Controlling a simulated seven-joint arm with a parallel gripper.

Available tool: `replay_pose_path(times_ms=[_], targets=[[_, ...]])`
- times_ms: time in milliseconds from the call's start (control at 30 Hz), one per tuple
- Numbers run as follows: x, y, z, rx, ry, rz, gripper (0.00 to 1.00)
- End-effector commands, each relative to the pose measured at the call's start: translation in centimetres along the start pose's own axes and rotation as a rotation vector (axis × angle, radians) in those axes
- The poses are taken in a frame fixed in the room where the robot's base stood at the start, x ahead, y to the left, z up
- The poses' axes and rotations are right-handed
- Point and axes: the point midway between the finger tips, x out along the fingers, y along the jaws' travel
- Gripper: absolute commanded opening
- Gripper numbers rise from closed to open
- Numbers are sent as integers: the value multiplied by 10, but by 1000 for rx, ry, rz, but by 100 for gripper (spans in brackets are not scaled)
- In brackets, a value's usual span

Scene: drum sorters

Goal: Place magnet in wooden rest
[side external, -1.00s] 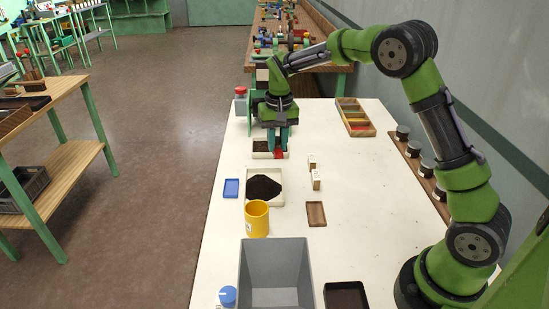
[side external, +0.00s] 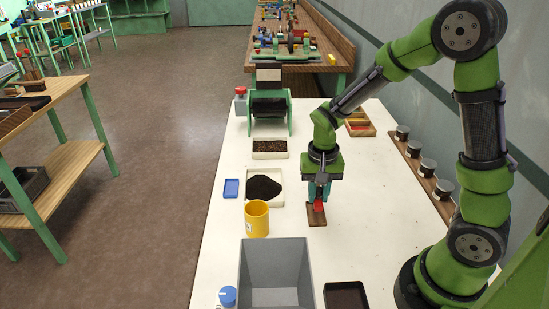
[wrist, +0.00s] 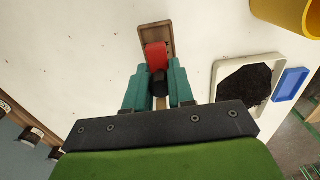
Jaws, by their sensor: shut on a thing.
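The magnet (side external: 318,206) has a red end and a black part. It also shows in the wrist view (wrist: 156,56). My gripper (side external: 318,190) is shut on it; in the wrist view its teal fingers (wrist: 158,88) hold the black part. The wooden rest (side external: 317,220) is a small brown tray on the white table. In the wrist view the rest (wrist: 148,32) lies beyond the fingers, with the magnet's red end overlapping its near part. The magnet is over or at the rest; I cannot tell whether it touches. The two small pale blocks behind are hidden by my gripper.
A white tray of dark powder (side external: 280,200), a yellow cup (side external: 256,222) and a blue lid (side external: 231,188) stand to the left. A grey bin (side external: 275,262) is in front. A green-framed drum (side external: 268,106) and a tray of brown bits (side external: 259,154) are behind. Table right of the rest is clear.

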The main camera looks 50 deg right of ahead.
Motion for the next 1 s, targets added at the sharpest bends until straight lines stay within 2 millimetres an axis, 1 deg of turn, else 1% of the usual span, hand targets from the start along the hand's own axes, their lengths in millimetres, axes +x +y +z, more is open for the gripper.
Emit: replay_pose_path(times_ms=[100, 200, 300, 500, 633, 667, 800, 1000], targets=[[20, 1, 1, 1, -4, 4, 0], [31, 1, 1, 0, -3, 3, 0], [35, 0, 1, 0, -2, 1, 0], [34, 0, 0, 0, -1, 1, 0], [37, 0, 0, -1, -1, 1, 0], [37, 0, 0, -1, -1, 1, 26], [37, 0, 0, -1, -1, 1, 48], [37, 0, 0, -1, -1, 1, 49]])
